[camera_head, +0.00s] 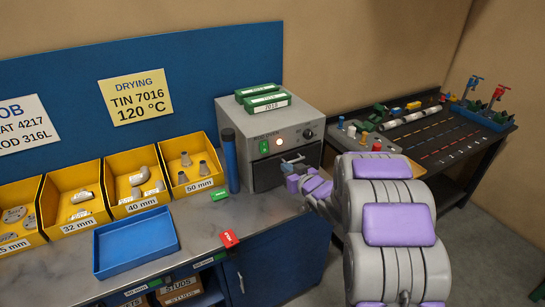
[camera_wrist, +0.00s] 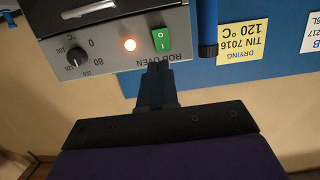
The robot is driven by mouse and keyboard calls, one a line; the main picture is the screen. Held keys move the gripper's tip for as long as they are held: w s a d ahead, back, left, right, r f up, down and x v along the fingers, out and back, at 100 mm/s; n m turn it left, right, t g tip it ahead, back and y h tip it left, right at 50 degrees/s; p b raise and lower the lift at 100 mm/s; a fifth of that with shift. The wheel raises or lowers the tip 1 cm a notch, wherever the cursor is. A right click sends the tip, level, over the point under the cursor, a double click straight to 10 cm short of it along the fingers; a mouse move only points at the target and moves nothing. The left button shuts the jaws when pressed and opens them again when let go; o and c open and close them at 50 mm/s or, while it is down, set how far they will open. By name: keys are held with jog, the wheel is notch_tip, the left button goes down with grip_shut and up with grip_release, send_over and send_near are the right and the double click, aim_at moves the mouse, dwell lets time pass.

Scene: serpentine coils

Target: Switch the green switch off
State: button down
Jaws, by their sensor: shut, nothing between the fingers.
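The green switch (camera_head: 264,147) is on the front panel of the grey rod oven (camera_head: 285,121), left of a glowing indicator light (camera_head: 279,142). In the wrist view, which is upside down, the green switch (camera_wrist: 161,39) shows its white markings. My gripper (camera_wrist: 158,68) is shut and empty, its dark fingertips just by the switch's edge in that view. I cannot tell whether they touch it. Which side of the switch is pressed in is unclear. The indicator light also glows in the wrist view (camera_wrist: 129,44).
A dial knob (camera_wrist: 75,57) sits beyond the light. A blue upright cylinder (camera_head: 230,160) stands just left of the oven. Green boxes (camera_head: 263,99) lie on top. Yellow bins (camera_head: 191,165) and a blue tray (camera_head: 136,243) occupy the bench to the left.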

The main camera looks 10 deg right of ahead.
jog(key=b, duration=0.2)
send_near(265, 151)
jog(key=x, duration=0.5)
jog(key=shift+x, duration=1)
